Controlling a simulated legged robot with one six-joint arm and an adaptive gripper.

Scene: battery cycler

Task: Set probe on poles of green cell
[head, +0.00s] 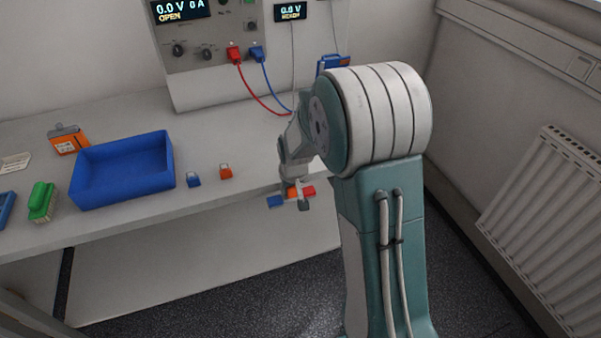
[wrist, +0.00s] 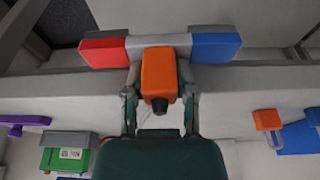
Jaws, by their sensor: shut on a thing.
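My gripper (head: 297,192) is shut on the orange grip of the probe (wrist: 158,74). It holds the probe out near the bench's front edge. The probe has a red end (wrist: 103,50) and a blue end (wrist: 215,47) on a grey crosspiece; in the head view its blue end (head: 275,201) shows left of the gripper and its red end right.
A blue bin (head: 122,172), a green brush (head: 41,202) and an orange cell (head: 67,139) are on the bench's left. A small blue piece (head: 193,180) and an orange one (head: 226,172) lie right of the bin. Red and blue leads (head: 262,101) hang from the cycler (head: 208,45).

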